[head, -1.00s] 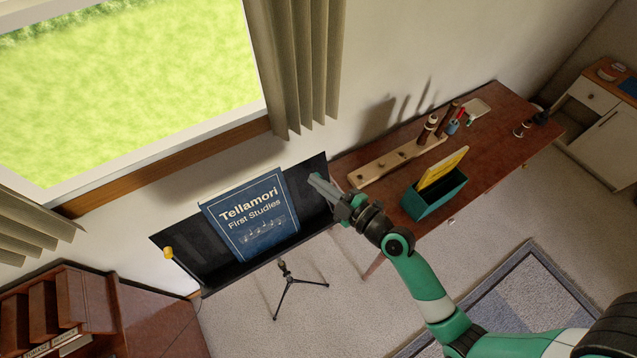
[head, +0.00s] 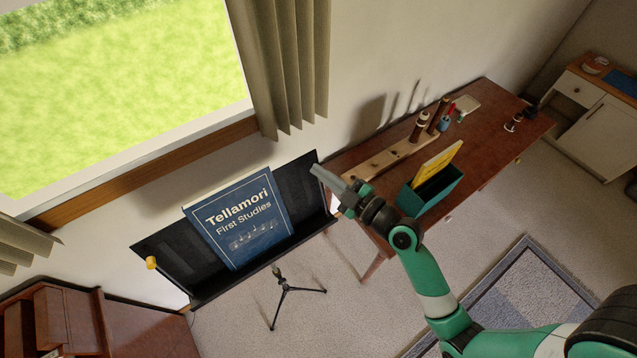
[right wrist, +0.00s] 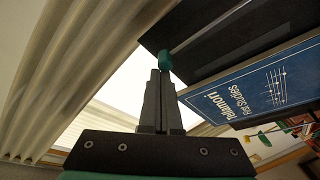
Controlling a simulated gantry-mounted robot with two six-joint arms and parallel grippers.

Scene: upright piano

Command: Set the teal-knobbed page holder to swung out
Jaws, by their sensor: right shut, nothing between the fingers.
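The teal knob (right wrist: 165,60) of the page holder shows in the right wrist view at the edge of the black music stand (right wrist: 205,45). My right gripper (right wrist: 159,74) is shut and empty, its fingertips just below the knob in that picture; I cannot tell whether they touch it. In the head view my right gripper (head: 318,172) is at the right end of the stand (head: 165,256), and the teal knob cannot be made out there. The page holder's arm is not clear, so I cannot tell its position. My left gripper is not in view.
A blue music book (head: 240,220) stands on the music stand. A yellow knob (head: 151,263) is at the stand's left end. A wooden desk (head: 480,135) with a green box (head: 432,190) stands to the right. A curtain (head: 285,65) hangs behind.

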